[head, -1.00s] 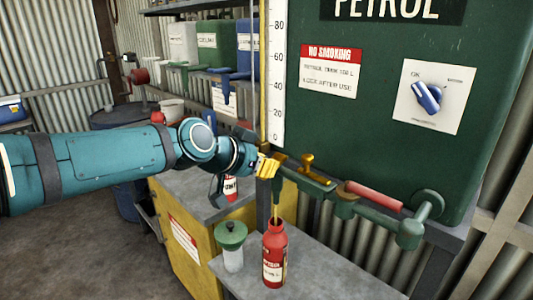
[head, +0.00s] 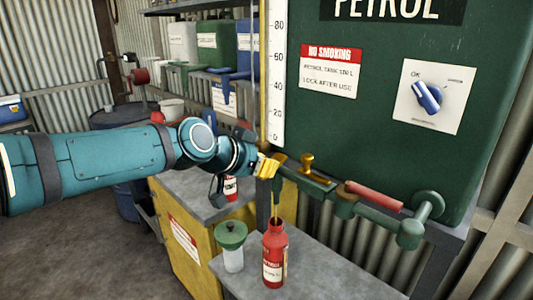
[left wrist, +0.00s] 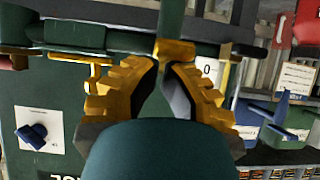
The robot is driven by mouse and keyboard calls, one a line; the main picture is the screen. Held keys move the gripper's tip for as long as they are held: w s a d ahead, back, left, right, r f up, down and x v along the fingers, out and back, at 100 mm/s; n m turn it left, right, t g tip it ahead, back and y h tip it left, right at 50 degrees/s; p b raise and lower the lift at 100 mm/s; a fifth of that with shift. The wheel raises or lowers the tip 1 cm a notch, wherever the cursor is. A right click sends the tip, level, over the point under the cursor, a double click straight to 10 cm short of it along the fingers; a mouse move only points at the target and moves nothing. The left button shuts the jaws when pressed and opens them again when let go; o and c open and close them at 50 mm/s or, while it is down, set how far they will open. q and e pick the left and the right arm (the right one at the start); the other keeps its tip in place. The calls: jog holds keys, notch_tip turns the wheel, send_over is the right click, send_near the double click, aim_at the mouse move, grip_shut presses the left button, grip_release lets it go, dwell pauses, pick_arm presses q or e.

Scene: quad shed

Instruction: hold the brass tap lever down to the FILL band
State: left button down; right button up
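The brass tap lever (head: 279,159) sits above the green spout at the left end of the pipe. My left gripper (head: 267,167) is right against it, with its yellow fingertips drawn close together. In the left wrist view the lever (left wrist: 175,49) lies just beyond the fingertips (left wrist: 160,66); they appear to touch it, and I see no clear grip around it. The FILL band cannot be made out. A red bottle (head: 273,258) stands upright under the spout, with a thin strand between spout and bottle mouth. My right gripper is not in view.
A second brass handle (head: 307,161) stands on the pipe to the right, near a red grip (head: 373,196). The green petrol tank (head: 385,150) is behind.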

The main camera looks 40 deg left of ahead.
pick_arm(q)
jog(key=shift+r, duration=0.1)
jog(key=shift+r+p, duration=0.45)
jog(key=shift+r, duration=0.2)
